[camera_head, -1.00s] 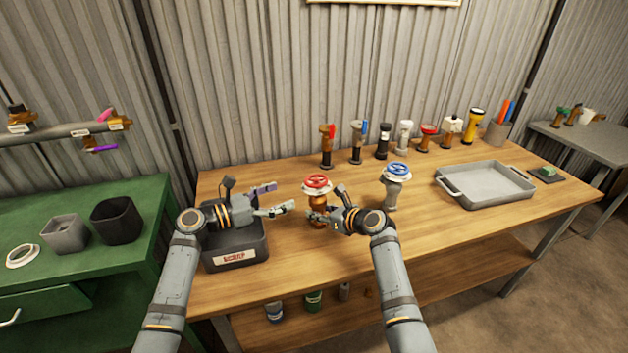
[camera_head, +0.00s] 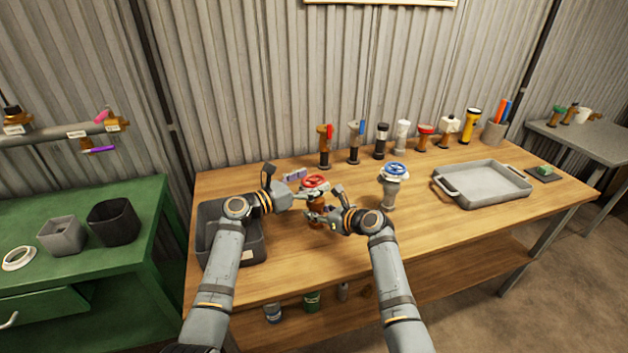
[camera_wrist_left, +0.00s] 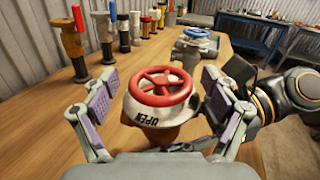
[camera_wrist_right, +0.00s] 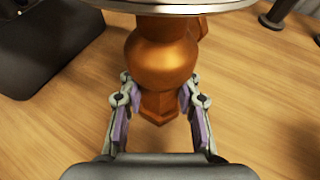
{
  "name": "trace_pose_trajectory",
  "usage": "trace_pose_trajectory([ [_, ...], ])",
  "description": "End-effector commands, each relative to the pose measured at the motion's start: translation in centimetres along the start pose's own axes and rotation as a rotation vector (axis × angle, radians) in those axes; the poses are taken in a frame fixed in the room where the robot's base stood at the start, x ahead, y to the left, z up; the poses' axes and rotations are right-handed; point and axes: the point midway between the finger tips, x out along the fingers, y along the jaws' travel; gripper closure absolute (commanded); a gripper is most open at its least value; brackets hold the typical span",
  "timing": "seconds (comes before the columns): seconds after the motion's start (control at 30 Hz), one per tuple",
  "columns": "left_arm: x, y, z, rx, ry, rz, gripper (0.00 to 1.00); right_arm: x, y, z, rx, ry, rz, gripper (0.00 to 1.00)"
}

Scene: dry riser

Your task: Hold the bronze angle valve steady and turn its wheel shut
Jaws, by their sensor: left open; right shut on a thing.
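The bronze angle valve with a red wheel (camera_head: 314,182) stands upright on the wooden bench. Its bronze body (camera_wrist_right: 160,65) fills the middle of the right wrist view. My right gripper (camera_wrist_right: 158,112) is shut on the lower part of that body. The red wheel also shows in the left wrist view (camera_wrist_left: 160,86), above a pale collar lettered "OPEN". My left gripper (camera_wrist_left: 158,108) is open, with one finger on each side of the wheel and collar. Visible gaps lie between the fingers and the wheel. In the head view, my left gripper (camera_head: 305,190) partly hides the valve.
A grey valve with a blue wheel (camera_head: 394,180) stands to the right. A grey tray (camera_head: 482,190) lies farther right. A dark bin (camera_head: 215,255) is at the left, under my left arm. Several fittings, including a red-handled one (camera_head: 324,148), line the back.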

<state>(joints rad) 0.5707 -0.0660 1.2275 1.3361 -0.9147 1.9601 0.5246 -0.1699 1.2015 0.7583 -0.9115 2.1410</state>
Motion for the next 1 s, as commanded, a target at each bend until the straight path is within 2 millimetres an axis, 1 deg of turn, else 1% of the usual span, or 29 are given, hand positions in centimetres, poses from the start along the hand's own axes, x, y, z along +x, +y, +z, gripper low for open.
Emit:
trace_pose_trajectory([
  [0.1,0.73,-0.06,-0.01,0.000,0.000,-0.001,0.14,0.01,0.00,-0.03,0.000,0.000,0.000,1.00],
  [0.33,0.81,-0.04,-0.01,0.001,0.000,0.000,0.14,0.01,0.00,-0.04,0.000,0.001,0.000,1.00],
  [0.37,0.81,-0.04,-0.01,0.001,0.000,0.000,0.15,0.01,0.00,-0.03,0.000,0.000,0.000,1.00],
  [0.7,0.78,-0.03,-0.01,0.001,0.000,0.000,0.61,0.00,-0.01,-0.03,0.000,0.000,0.000,1.00],
  [0.77,0.77,-0.03,-0.01,0.001,0.000,0.000,0.69,0.00,-0.01,-0.03,0.000,0.000,0.000,1.00],
  [0.87,0.80,0.00,0.00,0.001,0.002,-0.010,0.69,0.00,-0.01,-0.03,0.000,0.000,0.000,1.00],
  [1.0,0.87,0.16,-0.08,0.002,0.008,-0.095,0.69,0.00,0.00,-0.02,-0.001,0.000,0.000,1.00],
])
